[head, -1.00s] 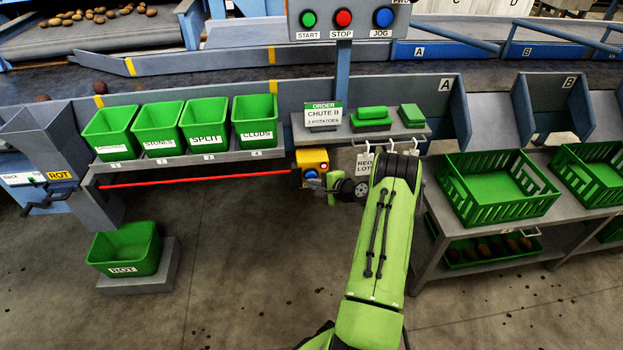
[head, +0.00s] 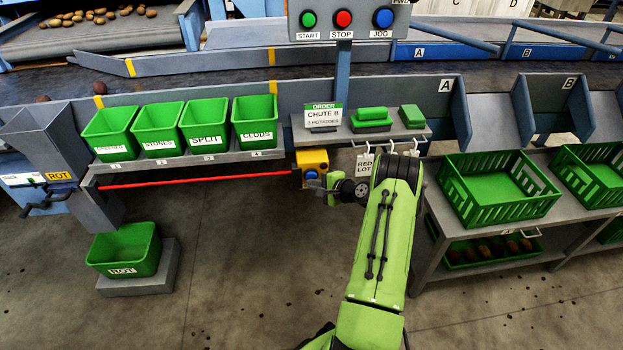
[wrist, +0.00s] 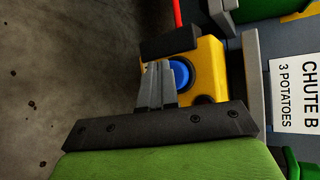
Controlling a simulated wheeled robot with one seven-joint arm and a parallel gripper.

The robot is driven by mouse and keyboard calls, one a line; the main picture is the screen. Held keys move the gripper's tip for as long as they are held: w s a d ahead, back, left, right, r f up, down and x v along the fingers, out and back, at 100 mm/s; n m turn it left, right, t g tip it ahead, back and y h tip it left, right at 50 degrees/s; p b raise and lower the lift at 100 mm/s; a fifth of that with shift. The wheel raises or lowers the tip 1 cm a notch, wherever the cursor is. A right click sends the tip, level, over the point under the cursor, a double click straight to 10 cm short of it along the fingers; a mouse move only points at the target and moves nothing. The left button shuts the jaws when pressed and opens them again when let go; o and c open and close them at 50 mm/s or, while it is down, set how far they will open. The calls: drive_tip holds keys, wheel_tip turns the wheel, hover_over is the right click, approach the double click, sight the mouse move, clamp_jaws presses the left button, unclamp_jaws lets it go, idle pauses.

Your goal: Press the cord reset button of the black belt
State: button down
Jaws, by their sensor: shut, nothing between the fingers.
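A yellow box (head: 313,158) with a blue button (head: 310,174) hangs under the shelf edge, at the right end of the red cord (head: 200,179). In the wrist view the yellow box (wrist: 209,62) and the blue button (wrist: 180,73) lie just beyond my fingertips. My gripper (wrist: 158,70) is shut and empty. Its tips overlap the left part of the button in that view; I cannot tell whether they touch it. In the head view my gripper (head: 317,184) is at the box's lower front, partly covering the button area.
Above the cord stand several green bins (head: 206,125) on a ledge (head: 190,160). An order sign (head: 323,116) stands on the shelf right of them. Tags (head: 364,163) hang close to my arm. Green crates (head: 497,190) stand at right. The floor below is open.

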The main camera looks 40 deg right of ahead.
drive_tip(key=shift+s+a, duration=0.35)
drive_tip(key=shift+s, duration=0.15)
drive_tip(key=shift+s, duration=0.1)
drive_tip(key=shift+s+a+p, duration=0.4)
drive_tip(key=shift+s+a, duration=0.35)
drive_tip(key=shift+s, duration=0.25)
drive_tip(key=shift+s+a+p, duration=0.4)
drive_tip(key=shift+s+a, duration=0.3)
drive_tip(key=shift+s, duration=0.3)
drive_tip(key=shift+w+r, duration=0.1)
drive_tip(key=a+r+n+g+y, duration=0.2)
drive_tip(key=a+r+n+g, duration=0.4)
drive_tip(key=a+r+n, duration=1.05)
drive_tip(key=s+a+r+n+g+h, duration=0.1)
drive_tip(key=s+a+r+h, duration=0.1)
drive_tip(key=s+a+r, duration=0.8)
drive_tip(key=s+a+r+n+h, duration=0.1)
drive_tip(key=s+a+n, duration=0.2)
drive_tip(key=s, duration=1.1)
wheel_tip(320, 180, up, 14)
drive_tip(key=p, duration=1.3)
drive_tip(key=shift+f, duration=0.25)
